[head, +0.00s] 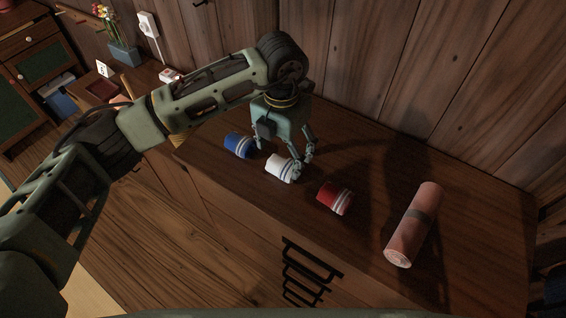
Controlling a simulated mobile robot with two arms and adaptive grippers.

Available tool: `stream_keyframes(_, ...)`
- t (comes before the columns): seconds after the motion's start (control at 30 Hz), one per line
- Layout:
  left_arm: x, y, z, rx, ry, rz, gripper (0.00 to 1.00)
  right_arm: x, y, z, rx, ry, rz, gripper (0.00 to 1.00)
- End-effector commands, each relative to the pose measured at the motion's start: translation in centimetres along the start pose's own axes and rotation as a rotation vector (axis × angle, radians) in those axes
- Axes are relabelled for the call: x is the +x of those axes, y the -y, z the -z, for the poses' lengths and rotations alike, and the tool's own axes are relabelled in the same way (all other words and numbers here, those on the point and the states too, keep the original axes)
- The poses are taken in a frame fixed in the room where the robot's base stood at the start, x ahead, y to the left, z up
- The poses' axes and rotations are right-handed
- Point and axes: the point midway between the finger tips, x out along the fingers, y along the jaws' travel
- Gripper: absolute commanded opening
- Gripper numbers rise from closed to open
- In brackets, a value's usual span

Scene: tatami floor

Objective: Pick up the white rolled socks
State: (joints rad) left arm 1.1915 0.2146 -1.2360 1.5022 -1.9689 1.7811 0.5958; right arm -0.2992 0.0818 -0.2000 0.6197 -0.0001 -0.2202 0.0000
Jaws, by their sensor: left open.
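The white rolled socks (279,167) lie on top of the wooden cabinet, between a blue roll (239,145) on the left and a red roll (334,198) on the right. My left gripper (283,160) reaches down over the cabinet top with its fingers spread. One finger is near the blue roll and the other is at the right side of the white socks, overlapping their edge in the picture. I cannot tell whether it touches them. My right gripper is not in view.
A pink rolled mat (414,225) with a grey band lies on the cabinet (376,170) at the right. A wooden plank wall (420,80) stands behind. A flower vase (124,52) is at the upper left. The cabinet top between the red roll and the mat is clear.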

Motion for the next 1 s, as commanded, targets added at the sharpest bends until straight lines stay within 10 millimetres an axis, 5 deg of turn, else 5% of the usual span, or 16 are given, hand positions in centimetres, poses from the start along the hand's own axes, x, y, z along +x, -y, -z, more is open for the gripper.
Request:
stream_keyframes(0.4, 5.2, 0.1, -0.4, 0.001, -0.001, 0.004, 0.78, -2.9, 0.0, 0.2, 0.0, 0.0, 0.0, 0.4)
stream_keyframes(0.67, 5.6, 0.1, -0.4, 0.002, 0.001, 0.003, 0.78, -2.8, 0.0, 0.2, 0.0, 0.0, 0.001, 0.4)
stream_keyframes(1.0, 5.6, 0.1, -0.5, 0.002, 0.001, 0.004, 0.49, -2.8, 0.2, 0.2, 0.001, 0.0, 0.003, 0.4)
